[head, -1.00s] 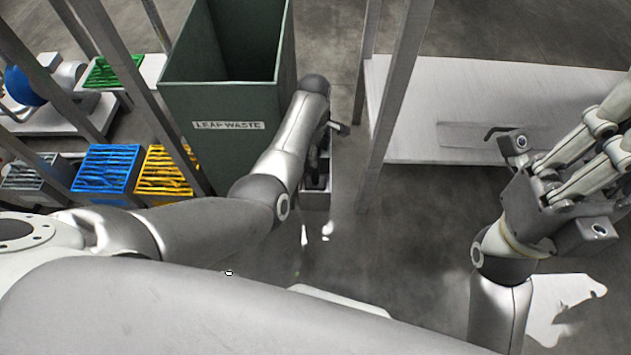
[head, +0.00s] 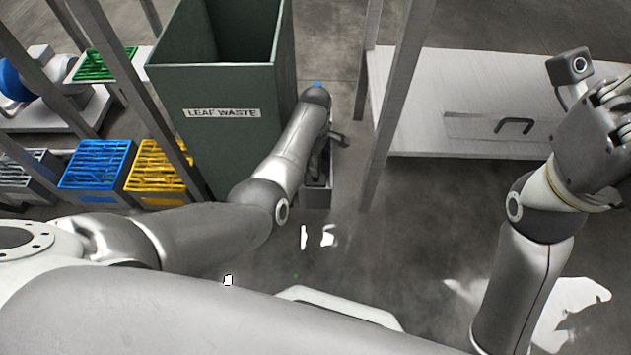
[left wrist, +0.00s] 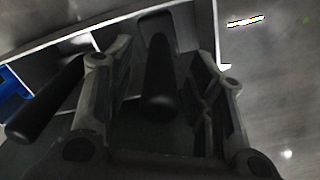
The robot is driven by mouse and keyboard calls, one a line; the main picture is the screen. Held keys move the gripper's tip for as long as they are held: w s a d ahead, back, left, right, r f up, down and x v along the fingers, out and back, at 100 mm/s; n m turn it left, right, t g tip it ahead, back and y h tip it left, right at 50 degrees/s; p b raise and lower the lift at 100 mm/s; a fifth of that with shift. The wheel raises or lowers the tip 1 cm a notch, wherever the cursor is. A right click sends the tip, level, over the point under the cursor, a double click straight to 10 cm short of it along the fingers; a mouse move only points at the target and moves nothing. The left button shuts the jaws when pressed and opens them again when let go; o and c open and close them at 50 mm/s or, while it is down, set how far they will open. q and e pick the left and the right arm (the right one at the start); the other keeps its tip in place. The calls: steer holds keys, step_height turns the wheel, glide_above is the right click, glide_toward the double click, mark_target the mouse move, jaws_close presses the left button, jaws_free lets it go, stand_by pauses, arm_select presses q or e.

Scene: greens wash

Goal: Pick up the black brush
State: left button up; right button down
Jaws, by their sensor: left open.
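In the left wrist view a black rounded handle (left wrist: 158,80) stands between the two fingers of my left gripper (left wrist: 165,105), which are apart on either side of it. A second black handle (left wrist: 45,100) lies left of the left finger. I see no bristles, so I cannot tell which handle belongs to the black brush. In the head view my left gripper (head: 319,160) points down over a small grey holder (head: 317,195), and my arm partly hides what is in it. My right gripper (head: 603,115) is at the right edge, its fingers partly cut off.
A tall green leaf waste bin (head: 175,125) stands just left of my left forearm. Blue (head: 98,162) and yellow (head: 157,168) crates stand farther left. A metal post (head: 398,90) rises right of the holder, before a pale bench (head: 450,75) with a handled drawer.

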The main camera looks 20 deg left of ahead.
arm_select(q)
steer(key=shift+f, duration=0.1)
jaws_close()
stand_by(0.4)
